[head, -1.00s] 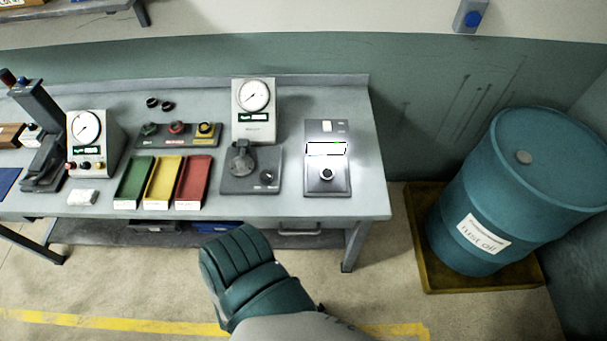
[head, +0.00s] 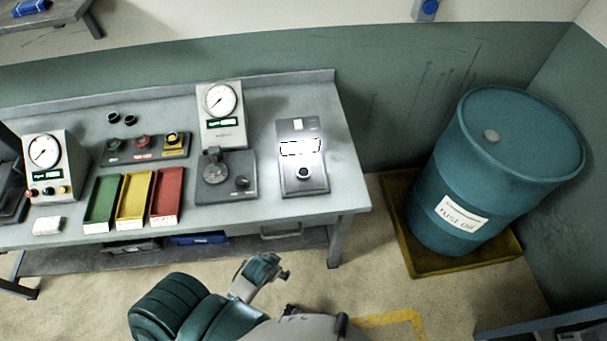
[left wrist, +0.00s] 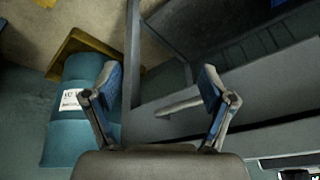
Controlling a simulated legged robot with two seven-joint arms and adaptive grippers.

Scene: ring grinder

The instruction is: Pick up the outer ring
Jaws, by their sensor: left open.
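Another dark ring-like part (head: 303,172) sits on the front of the grey device with the lit display. I cannot tell for sure which is the outer ring. My left gripper (left wrist: 160,75) is open and empty in the left wrist view, in front of the bench's drawer handle (left wrist: 178,106). In the head view my left arm is low in front of the bench, well short of the rings. My right gripper is not in view.
The bench (head: 345,185) holds a dial gauge unit (head: 43,160), a second gauge with a base (head: 220,110), and green (head: 102,200), yellow (head: 135,196) and red (head: 167,194) trays. A teal oil drum (head: 470,190) stands right of the bench. Floor between them is partly clear.

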